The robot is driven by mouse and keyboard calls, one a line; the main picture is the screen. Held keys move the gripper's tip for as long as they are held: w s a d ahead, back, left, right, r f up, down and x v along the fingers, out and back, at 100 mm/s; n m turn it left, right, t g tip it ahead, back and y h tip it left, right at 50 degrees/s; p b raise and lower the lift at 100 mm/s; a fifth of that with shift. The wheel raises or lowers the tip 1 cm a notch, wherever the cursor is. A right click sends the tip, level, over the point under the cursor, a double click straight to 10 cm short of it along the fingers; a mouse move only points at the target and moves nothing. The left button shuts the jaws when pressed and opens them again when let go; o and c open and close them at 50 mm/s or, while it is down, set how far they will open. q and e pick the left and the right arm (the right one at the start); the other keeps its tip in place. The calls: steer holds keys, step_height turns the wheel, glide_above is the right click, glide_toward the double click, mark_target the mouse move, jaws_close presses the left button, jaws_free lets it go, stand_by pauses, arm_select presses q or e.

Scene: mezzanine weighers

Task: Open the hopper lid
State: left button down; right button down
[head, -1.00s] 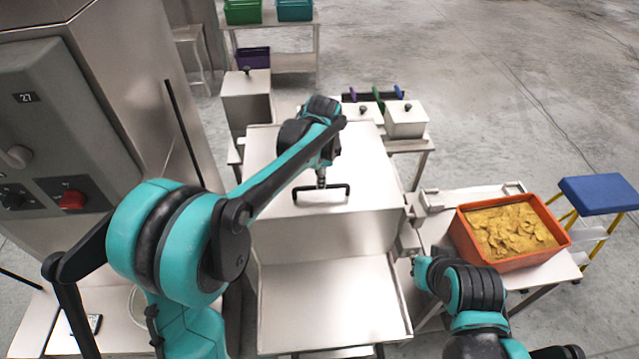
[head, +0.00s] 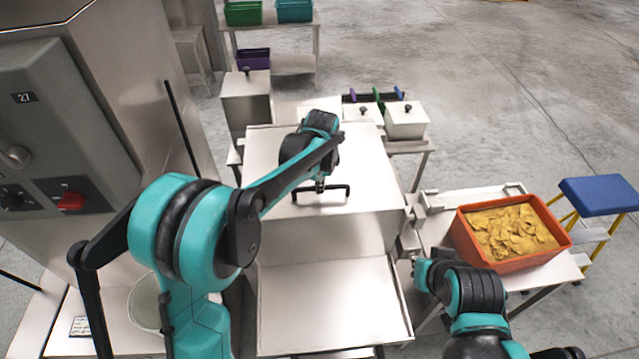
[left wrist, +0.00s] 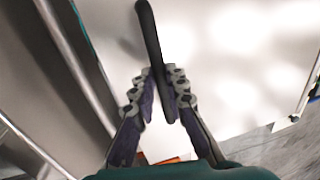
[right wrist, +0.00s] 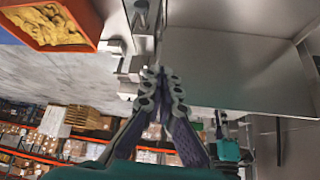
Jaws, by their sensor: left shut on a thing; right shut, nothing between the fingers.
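The hopper lid (head: 260,158) is a pale metal plate on the box in the middle of the head view. It looks down. A black bar handle (head: 335,195) runs along its near edge. My left gripper (head: 320,187) is shut on the handle. In the left wrist view the left fingers (left wrist: 160,88) close around the dark handle bar (left wrist: 150,35). My right gripper (head: 415,262) is at the right side of the hopper, below the metal bracket. In the right wrist view the right fingertips (right wrist: 162,75) are shut with nothing between them.
An open metal tray (head: 330,300) lies in front of the hopper. An orange crate (head: 520,262) of yellow chips stands on a table at right, near my right arm. A blue-topped step stool (head: 600,195) is beyond it. A control cabinet (head: 50,120) stands at left.

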arm_select(q)
steer(key=w+r+p, duration=0.3)
steer(key=r+p, duration=0.1)
steer(key=r, duration=0.2)
steer(key=w+a+r+p, duration=0.1)
steer(key=w+r+p, duration=0.2)
steer(key=r, duration=0.4)
steer(key=w+a+r+g+p, duration=0.1)
steer(key=w+r+p, duration=0.3)
steer(key=r, duration=0.3)
steer(key=shift+p, duration=0.75)
steer(key=shift+a, duration=0.1)
